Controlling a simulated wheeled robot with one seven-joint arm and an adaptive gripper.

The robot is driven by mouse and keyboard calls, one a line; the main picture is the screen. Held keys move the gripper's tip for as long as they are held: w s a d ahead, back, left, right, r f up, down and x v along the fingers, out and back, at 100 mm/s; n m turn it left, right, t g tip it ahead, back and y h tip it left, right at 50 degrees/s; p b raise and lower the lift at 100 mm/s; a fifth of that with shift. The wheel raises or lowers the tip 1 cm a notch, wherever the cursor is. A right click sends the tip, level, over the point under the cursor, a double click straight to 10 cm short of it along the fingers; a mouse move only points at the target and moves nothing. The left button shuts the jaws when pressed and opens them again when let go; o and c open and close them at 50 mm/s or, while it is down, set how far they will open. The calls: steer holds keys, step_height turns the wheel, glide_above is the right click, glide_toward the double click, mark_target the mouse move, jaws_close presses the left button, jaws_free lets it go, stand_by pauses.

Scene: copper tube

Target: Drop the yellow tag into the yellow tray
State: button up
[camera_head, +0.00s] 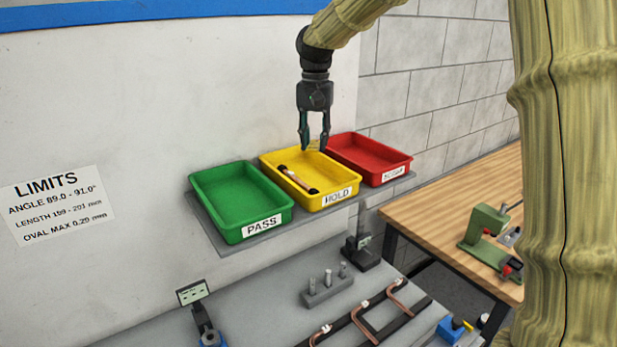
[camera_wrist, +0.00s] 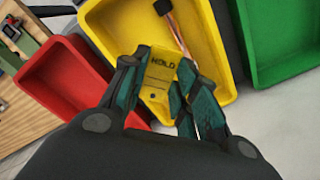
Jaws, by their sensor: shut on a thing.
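My gripper (camera_head: 314,146) is above the back part of the yellow tray (camera_head: 340,200), pointing down. In the wrist view my gripper (camera_wrist: 158,85) is shut on the yellow tag (camera_wrist: 160,72), which reads HOLD and has a small dark hole. In the head view the tag (camera_head: 313,145) is a small yellow patch between the fingertips. The yellow tray (camera_wrist: 198,20) lies behind the tag in the wrist view. A copper tube (camera_head: 298,180) with dark and white parts lies in the tray, and it also shows in the wrist view (camera_wrist: 178,34).
The green PASS tray (camera_head: 232,228) stands left of the yellow tray, and the red SCRAP tray (camera_head: 384,181) stands right of it, all on a grey shelf (camera_head: 275,233). A wall lies behind. Bent copper tubes (camera_head: 360,322) lie on the bench below.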

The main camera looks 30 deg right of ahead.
mark_target(312, 143)
steer(key=shift+s+f, duration=0.1)
steer(key=shift+f, duration=0.35)
steer(key=f, duration=0.1)
steer(key=w+f, duration=0.1)
steer(key=f, duration=0.1)
steer(key=shift+w+f, duration=0.35)
steer(key=shift+w, duration=0.05)
steer(key=shift+s+f, duration=0.15)
steer(key=shift+f, duration=0.05)
steer(key=shift+s+d+f, duration=0.1)
steer(key=shift+s, duration=0.4)
steer(key=shift+w+f, duration=0.1)
steer(key=shift+w, duration=0.15)
steer(key=o, duration=0.7)
steer(key=shift+w+f, duration=0.1)
steer(key=shift+o, duration=0.7)
steer(key=shift+s, duration=0.2)
